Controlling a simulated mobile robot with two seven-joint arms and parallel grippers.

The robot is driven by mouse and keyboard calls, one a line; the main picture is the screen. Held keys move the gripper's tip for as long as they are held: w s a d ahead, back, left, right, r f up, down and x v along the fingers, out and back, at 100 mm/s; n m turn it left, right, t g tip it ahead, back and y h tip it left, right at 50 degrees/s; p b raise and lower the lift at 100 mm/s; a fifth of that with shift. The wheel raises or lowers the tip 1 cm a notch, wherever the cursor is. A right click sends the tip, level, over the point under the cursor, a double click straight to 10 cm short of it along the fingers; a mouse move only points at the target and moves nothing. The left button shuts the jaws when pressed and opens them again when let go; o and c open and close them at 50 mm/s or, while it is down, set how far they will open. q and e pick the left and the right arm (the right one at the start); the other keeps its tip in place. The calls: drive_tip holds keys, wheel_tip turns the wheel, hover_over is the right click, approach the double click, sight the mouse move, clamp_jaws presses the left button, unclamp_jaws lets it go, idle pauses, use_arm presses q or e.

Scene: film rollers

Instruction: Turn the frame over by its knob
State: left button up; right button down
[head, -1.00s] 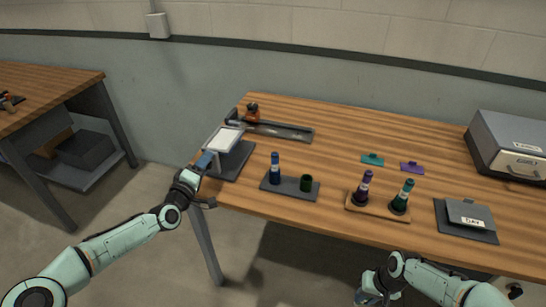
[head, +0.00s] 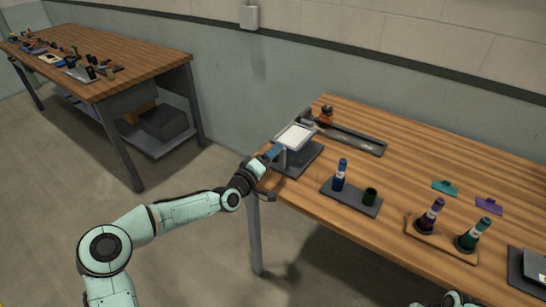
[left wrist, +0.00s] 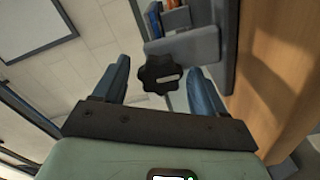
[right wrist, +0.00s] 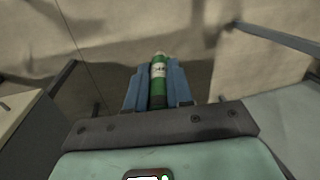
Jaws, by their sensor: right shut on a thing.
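The frame (head: 295,137) is a pale, flat panel held on a dark stand at the table's near left corner. Its black lobed knob (left wrist: 155,74) shows in the left wrist view; I cannot make it out in the head view. My left gripper (left wrist: 160,85) is open, with one blue finger on each side of the knob and gaps visible. In the head view the left gripper (head: 270,154) is at the frame's left side. My right gripper (right wrist: 158,85) is shut on a green roller (right wrist: 158,76) with a white label, away from the frame.
A dark rack (head: 345,206) holds a blue bottle and a green cup. A wooden rack (head: 425,231) holds a purple and a green bottle. A second cluttered workbench (head: 130,70) stands to the left, with floor between.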

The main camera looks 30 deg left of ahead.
use_arm(q)
drive_tip(key=shift+s, duration=0.1)
use_arm(e)
drive_tip(key=p+v, duration=0.1)
drive_tip(key=v, duration=0.1)
drive_tip(key=p+v, duration=0.1)
drive_tip(key=p, duration=0.1)
drive_tip(key=shift+a+r, duration=0.25)
drive_tip(key=shift+r, duration=0.25)
use_arm(q)
drive_tip(key=s, duration=1.1)
drive_tip(key=shift+s+a, duration=0.4)
